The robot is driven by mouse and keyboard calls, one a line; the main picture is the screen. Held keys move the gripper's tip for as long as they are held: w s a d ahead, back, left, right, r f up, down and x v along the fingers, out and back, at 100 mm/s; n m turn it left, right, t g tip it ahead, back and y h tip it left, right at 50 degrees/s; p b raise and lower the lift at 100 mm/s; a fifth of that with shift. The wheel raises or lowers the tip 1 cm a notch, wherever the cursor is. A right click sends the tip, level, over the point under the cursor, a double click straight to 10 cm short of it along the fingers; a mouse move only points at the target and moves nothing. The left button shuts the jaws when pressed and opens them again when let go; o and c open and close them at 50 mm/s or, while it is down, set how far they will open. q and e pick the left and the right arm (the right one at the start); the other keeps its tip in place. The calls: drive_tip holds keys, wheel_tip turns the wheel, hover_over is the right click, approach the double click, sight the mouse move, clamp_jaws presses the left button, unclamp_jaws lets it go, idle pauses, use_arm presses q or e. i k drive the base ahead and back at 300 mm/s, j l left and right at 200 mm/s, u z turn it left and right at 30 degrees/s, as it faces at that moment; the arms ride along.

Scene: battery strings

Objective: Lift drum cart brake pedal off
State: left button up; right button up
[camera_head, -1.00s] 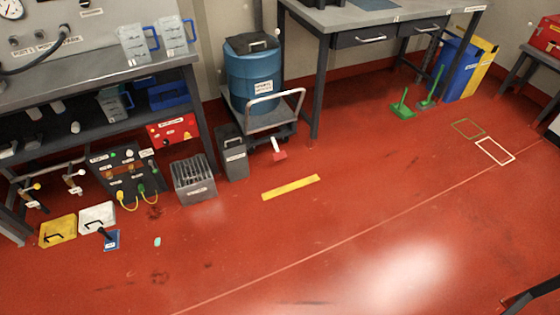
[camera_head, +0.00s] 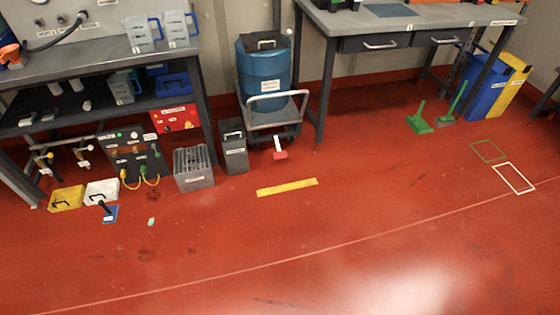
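A blue drum (camera_head: 263,72) with a dark lid stands on a grey cart (camera_head: 272,119) with a light push handle (camera_head: 279,98), between the two benches. The cart's brake pedal (camera_head: 280,154) is a red pad on a pale stem. It sticks out at the cart's front, low over the floor; I cannot tell from here whether it touches the floor. Neither of my grippers is in view.
A dark grey bin (camera_head: 234,150) and a slotted grey box (camera_head: 193,167) stand left of the cart. A yellow strip (camera_head: 287,187) lies on the floor in front of the pedal. Green dustpans (camera_head: 419,122) stand to the right. The red floor in front is open.

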sight(279, 154)
drive_tip(key=i+l+u, duration=0.65)
drive_tip(key=l+u, duration=0.25)
drive_tip(key=j, duration=0.15)
